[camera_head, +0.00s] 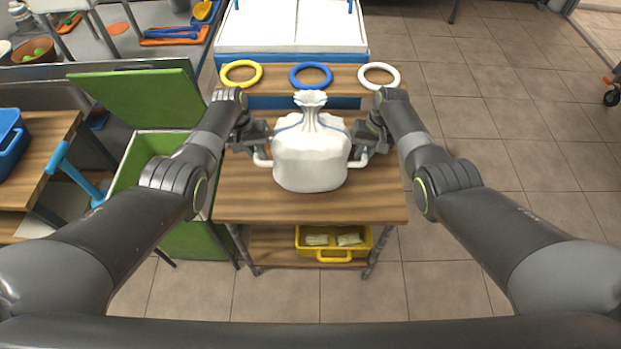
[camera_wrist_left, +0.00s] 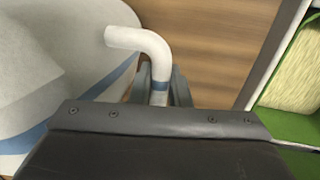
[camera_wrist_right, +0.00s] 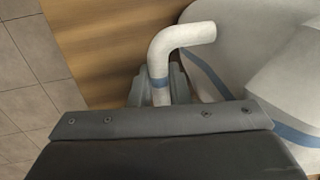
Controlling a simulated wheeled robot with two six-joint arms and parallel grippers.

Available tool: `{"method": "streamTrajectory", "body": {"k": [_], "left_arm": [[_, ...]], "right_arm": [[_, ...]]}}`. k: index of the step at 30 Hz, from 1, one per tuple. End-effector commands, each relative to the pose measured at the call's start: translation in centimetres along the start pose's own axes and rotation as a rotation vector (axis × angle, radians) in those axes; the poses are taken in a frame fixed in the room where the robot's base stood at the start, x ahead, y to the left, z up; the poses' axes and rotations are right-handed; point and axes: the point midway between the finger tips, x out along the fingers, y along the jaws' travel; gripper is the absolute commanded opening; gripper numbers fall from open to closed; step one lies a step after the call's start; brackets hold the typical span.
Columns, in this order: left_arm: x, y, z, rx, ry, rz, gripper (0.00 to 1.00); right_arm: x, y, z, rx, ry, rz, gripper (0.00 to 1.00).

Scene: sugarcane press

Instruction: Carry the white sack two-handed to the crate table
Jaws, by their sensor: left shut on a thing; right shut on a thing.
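The white sack (camera_head: 311,160) is upright over the wooden table, with a tied, gathered top and a blue band. Whether its base touches the table I cannot tell. A white handle sticks out on each side. My left gripper (camera_head: 262,152) is shut on the left handle, which also shows in the left wrist view (camera_wrist_left: 140,38). My right gripper (camera_head: 361,152) is shut on the right handle, seen in the right wrist view (camera_wrist_right: 182,38). The sack's body also shows in the left wrist view (camera_wrist_left: 45,55) and the right wrist view (camera_wrist_right: 265,45).
The wooden table (camera_head: 310,208) has yellow (camera_head: 241,74), blue (camera_head: 311,76) and white (camera_head: 379,76) rings along its back. A yellow crate (camera_head: 334,254) sits on its lower shelf. A green lidded bin (camera_head: 140,160) stands close on the left. Tiled floor (camera_head: 500,130) is open on the right.

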Motion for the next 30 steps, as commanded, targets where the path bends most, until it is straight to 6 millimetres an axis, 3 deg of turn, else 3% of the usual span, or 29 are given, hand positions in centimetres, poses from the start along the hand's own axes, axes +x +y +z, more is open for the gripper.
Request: {"method": "streamTrajectory", "body": {"k": [5,6,10,22,30], "left_arm": [[0.8,-0.2,-0.1,0.000,0.003,-0.001,0.00],[0.7,-0.2,0.0,-0.001,0.001,-0.001,0.20],[0.7,-0.2,0.0,-0.001,0.000,-0.001,0.37],[0.4,-0.2,0.0,0.000,0.000,0.000,0.38],[-2.2,-0.2,-0.1,0.000,0.004,0.000,0.38]], "right_arm": [[0.8,0.2,-0.1,-0.001,0.003,0.001,0.00],[0.7,0.2,0.0,0.000,0.001,0.001,0.20],[0.7,0.2,0.0,0.000,0.000,0.001,0.37],[0.7,0.1,0.0,0.000,0.000,0.000,0.38],[0.7,0.1,0.0,0.000,0.000,0.000,0.38]]}}
